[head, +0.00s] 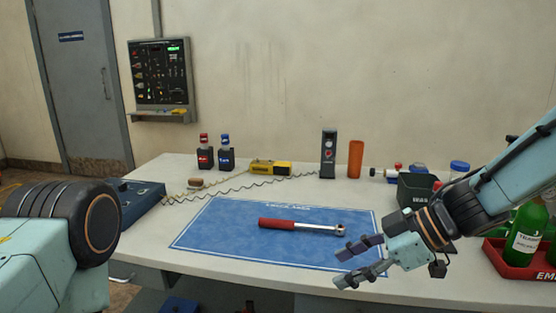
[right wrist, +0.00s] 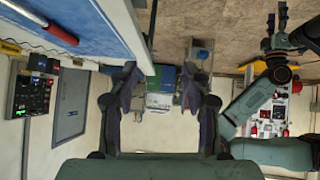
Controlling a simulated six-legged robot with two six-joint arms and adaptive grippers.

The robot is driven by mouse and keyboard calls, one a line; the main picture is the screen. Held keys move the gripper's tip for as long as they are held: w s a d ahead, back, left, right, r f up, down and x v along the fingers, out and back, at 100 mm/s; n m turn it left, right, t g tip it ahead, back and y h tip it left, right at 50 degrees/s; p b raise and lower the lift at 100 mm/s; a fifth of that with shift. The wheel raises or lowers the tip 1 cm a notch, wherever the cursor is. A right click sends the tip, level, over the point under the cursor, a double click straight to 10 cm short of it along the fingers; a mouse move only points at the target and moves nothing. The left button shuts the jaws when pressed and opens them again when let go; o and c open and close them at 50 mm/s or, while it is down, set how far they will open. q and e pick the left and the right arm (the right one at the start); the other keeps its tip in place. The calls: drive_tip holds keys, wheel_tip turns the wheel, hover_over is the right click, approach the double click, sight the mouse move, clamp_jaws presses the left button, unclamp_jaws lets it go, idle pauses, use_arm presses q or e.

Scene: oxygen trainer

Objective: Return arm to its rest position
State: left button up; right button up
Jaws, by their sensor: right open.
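My right gripper (head: 350,265) is over the front right part of the table, beside the lower right corner of the blue mat (head: 230,240). Its two fingers are apart with nothing between them. The right wrist view also shows the open fingers (right wrist: 161,90), with only distant background between them. A ratchet wrench with a red handle (head: 285,224) lies on the mat, to the left of the gripper and apart from it. Part of my left arm shows at the left edge of the head view; its gripper is out of view.
A red crate (head: 520,290) with green bottles (head: 525,232) and a dark bin (head: 415,190) stand at the right, close to my right arm. Two small bottles, a yellow device (head: 270,167), a black unit (head: 328,155) and an orange cylinder (head: 355,159) line the back.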

wheel_tip(320, 180, down, 10)
drive_tip(key=f+m+t+h, duration=0.15)
drive_tip(key=m+t, duration=0.25)
drive_tip(key=m, duration=0.5)
drive_tip(key=s+d+f+m+g+h, duration=0.2)
drive_tip(key=s+f, duration=0.4)
drive_tip(key=s, duration=0.4)
drive_tip(key=s+d+f+m+g+h, duration=0.2)
drive_tip(key=s+f, duration=0.4)
drive_tip(key=s, duration=0.4)
drive_tip(key=s+d+f+m+g+h, duration=0.2)
drive_tip(key=s+d+f, duration=0.4)
drive_tip(key=s, duration=0.3)
drive_tip(key=shift+s+f+m+g+h, duration=0.4)
drive_tip(key=shift+f+m+h, duration=0.2)
drive_tip(key=shift+h, duration=0.35)
